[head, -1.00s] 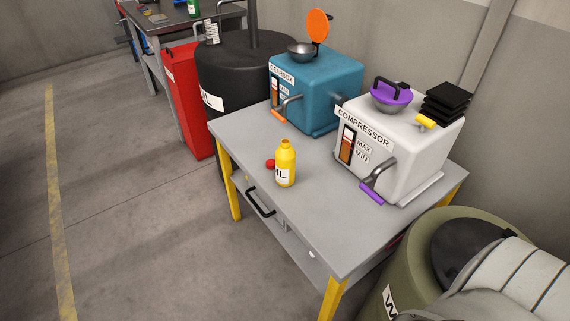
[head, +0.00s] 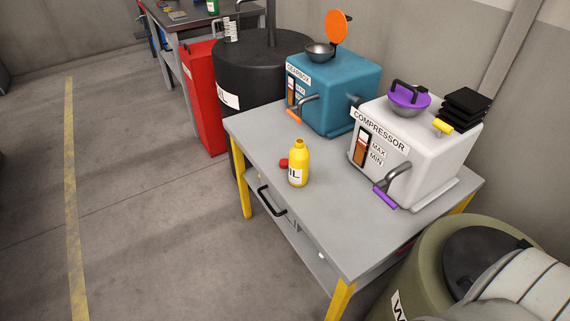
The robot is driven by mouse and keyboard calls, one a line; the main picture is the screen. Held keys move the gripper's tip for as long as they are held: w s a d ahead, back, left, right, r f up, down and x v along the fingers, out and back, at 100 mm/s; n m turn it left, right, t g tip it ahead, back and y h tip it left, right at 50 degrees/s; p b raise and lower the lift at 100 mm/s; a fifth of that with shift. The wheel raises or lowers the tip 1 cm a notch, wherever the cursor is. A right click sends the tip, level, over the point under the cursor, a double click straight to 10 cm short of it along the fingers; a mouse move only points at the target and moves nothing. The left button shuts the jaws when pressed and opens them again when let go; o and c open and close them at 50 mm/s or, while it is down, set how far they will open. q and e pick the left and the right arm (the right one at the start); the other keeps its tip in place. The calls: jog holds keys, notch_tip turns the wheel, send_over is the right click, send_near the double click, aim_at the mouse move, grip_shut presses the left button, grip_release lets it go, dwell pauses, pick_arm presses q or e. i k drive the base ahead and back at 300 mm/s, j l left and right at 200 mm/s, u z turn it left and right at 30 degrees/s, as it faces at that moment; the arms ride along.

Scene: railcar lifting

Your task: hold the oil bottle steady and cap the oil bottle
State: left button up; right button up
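The yellow oil bottle (head: 299,165) stands upright on the grey table (head: 335,225), near its left edge. Its neck is open at the top, and its white label is partly readable. A small red cap (head: 284,163) lies on the table just left of the bottle, close beside it. Neither of my grippers shows in the head view. A pale arm link of mine fills the lower right corner.
The teal gearbox box (head: 345,95) and the white compressor box (head: 425,145) stand along the table's back. A black drum (head: 260,75) and red cabinet (head: 200,100) are beyond the table. An olive drum (head: 425,265) is at the right. The table's front is clear.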

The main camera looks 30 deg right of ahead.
aim_at(298, 155)
jog(key=i+j+z, duration=0.55)
jog(key=z, duration=0.2)
jog(key=i+j+z, duration=0.2)
jog(key=j+z, duration=0.15)
